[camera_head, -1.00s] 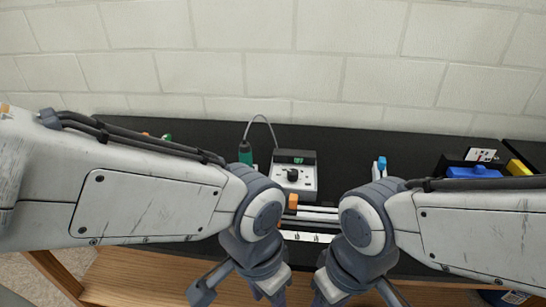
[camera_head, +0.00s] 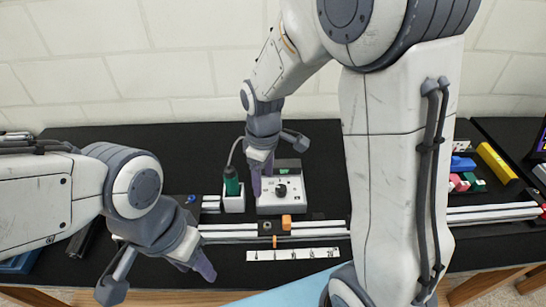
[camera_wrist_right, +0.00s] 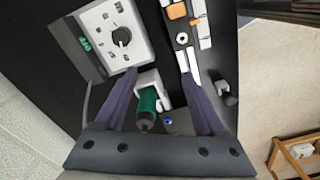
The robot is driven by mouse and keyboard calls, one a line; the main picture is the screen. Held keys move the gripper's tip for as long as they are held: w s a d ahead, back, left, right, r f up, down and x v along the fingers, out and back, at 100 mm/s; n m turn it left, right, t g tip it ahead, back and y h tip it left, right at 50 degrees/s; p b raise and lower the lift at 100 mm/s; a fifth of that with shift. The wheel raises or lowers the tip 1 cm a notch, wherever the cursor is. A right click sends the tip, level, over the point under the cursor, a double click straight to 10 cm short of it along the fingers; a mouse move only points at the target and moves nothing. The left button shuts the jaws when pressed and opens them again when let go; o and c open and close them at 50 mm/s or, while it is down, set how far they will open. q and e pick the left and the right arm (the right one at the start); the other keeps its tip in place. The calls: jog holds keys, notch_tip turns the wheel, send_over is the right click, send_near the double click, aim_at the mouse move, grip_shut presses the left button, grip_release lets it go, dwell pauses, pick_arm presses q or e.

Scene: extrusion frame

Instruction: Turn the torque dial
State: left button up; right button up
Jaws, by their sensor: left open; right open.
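The torque dial is a black round knob (camera_head: 281,190) on top of a light grey control box (camera_head: 282,202) at the back of the dark bench. In the right wrist view the knob (camera_wrist_right: 121,36) shows on the box face, with marks around it and a green display beside it. My right gripper (camera_head: 262,182) is open and points down at the left side of the box, apart from the knob. In its wrist view the purple fingers are spread, with the knob outside them to the upper left. My left gripper (camera_head: 200,264) is open and empty at the front left.
A green-handled tool (camera_head: 231,182) stands in a white holder (camera_head: 234,204) left of the box, with a cable behind it. Silver rails (camera_head: 235,232), an orange block (camera_head: 286,222) and a white scale strip (camera_head: 292,254) lie in front. Coloured parts (camera_head: 466,172) sit at the right.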

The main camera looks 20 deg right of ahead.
jog(key=p, duration=0.2)
send_near(281, 188)
jog(key=shift+n, duration=0.5)
notch_tip(281, 188, down, 9)
jog(key=p, duration=0.2)
jog(key=shift+w+a+f+p, duration=0.1)
jog(key=shift+w+p, duration=0.05)
jog(key=shift+p, duration=0.15)
pick_arm(q)
notch_tip(281, 188, up, 6)
jog(key=shift+r, duration=0.15)
pick_arm(e)
jog(key=shift+c, duration=0.3)
grip_shut()
